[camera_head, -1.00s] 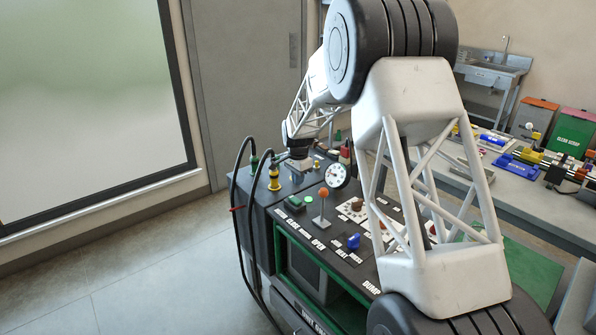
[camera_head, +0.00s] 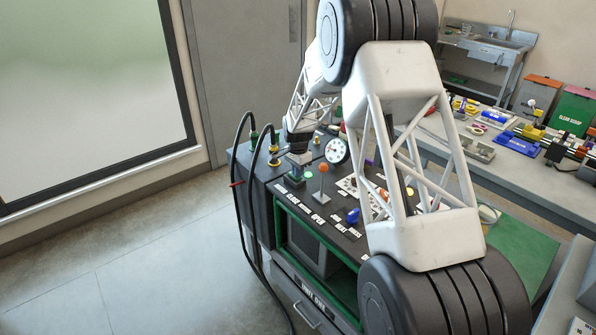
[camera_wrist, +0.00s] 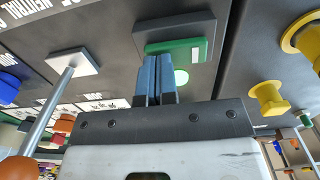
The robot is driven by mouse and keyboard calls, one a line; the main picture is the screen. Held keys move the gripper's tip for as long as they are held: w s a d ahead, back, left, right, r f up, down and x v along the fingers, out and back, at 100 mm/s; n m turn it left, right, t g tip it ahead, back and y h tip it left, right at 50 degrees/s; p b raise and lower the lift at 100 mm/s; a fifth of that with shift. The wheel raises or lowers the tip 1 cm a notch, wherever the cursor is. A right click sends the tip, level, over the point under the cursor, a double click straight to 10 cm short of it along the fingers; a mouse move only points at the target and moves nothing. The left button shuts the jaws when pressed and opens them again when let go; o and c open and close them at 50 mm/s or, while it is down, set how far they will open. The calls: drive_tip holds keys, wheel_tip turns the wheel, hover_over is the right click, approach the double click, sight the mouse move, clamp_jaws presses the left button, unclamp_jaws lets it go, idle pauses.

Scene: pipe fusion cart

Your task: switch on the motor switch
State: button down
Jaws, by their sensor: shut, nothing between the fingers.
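The motor switch (camera_wrist: 189,46), a green rocker with a pale strip at its right end on a grey plate, sits at the top middle of the wrist view. A round green light (camera_wrist: 181,77) glows beside it. My gripper (camera_wrist: 156,62) is shut and empty, its blue fingertips overlapping the switch's left part in the picture. I cannot tell whether they touch it. In the head view my gripper (camera_head: 299,168) is over the switch (camera_head: 294,181), hiding part of it.
An orange-knobbed lever (camera_head: 323,169) stands close to the right of my gripper, with a dial gauge (camera_head: 337,151) behind it. Yellow fittings (camera_wrist: 268,98) and black hoses (camera_head: 239,165) are on the other side. A blue knob (camera_head: 353,215) is nearer the cart's front.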

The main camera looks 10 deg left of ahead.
sight(300, 178)
drive_tip(key=shift+f, duration=0.1)
drive_tip(key=shift+f, duration=0.1)
drive_tip(key=shift+a, duration=0.1)
idle(0.4)
drive_tip(key=shift+w+a+r, duration=0.35)
drive_tip(key=shift+w, duration=0.1)
drive_tip(key=shift+r, duration=0.1)
idle(0.3)
wheel_tip(300, 178, up, 14)
drive_tip(key=s+d, duration=0.1)
drive_tip(key=s, duration=0.1)
drive_tip(key=shift+d, duration=0.4)
drive_tip(key=shift+f, duration=0.2)
